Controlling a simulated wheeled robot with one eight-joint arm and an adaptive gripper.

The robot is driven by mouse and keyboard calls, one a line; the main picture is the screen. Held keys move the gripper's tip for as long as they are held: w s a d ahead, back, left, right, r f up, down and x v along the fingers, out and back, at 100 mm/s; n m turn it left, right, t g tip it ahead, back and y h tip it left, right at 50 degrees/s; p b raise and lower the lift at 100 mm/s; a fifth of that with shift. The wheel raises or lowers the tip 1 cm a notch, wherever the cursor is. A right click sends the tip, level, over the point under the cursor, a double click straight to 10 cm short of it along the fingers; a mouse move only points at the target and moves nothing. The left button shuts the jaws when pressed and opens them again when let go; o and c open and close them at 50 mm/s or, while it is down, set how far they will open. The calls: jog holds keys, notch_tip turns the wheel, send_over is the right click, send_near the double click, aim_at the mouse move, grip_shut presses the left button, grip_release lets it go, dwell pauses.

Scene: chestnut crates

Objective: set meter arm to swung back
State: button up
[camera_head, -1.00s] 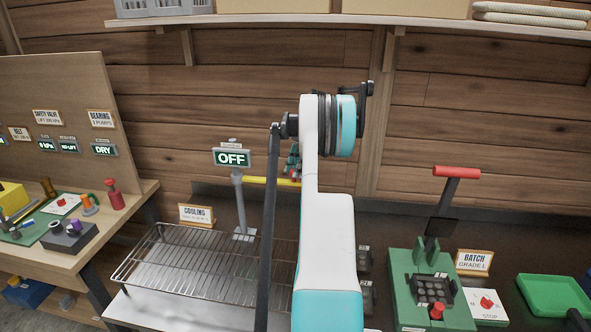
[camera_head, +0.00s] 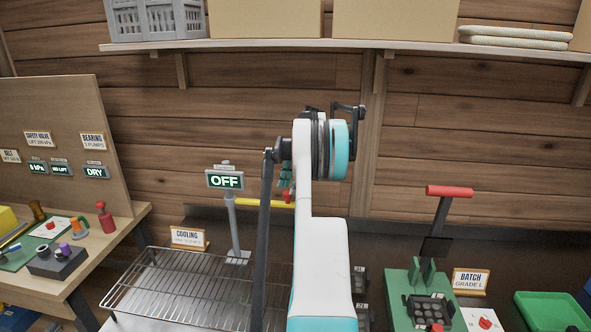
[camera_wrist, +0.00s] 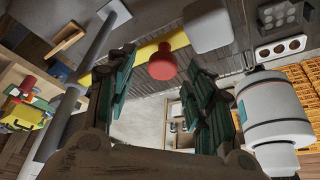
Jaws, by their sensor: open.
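The meter arm is a yellow bar (camera_head: 262,204) reaching right from a grey post (camera_head: 236,228) under a display reading OFF (camera_head: 225,181). My gripper (camera_head: 286,179), with green-padded fingers, is beside the bar's right end, mostly hidden by my own arm. In the wrist view, my gripper (camera_wrist: 163,98) is open and empty. The red knob (camera_wrist: 163,63) on the end of the yellow bar (camera_wrist: 146,50) shows in the gap between the fingers, past the tips or level with them; I cannot tell whether they touch.
A wire cooling rack (camera_head: 180,290) lies below the post. A green press (camera_head: 402,290) with a red-handled lever (camera_head: 450,191) stands to the right, beside a green tray (camera_head: 552,310). A workbench (camera_head: 100,240) is at left. A loaded shelf (camera_head: 340,44) runs above.

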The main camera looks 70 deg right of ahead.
jog(key=v, duration=1)
dwell(0.3)
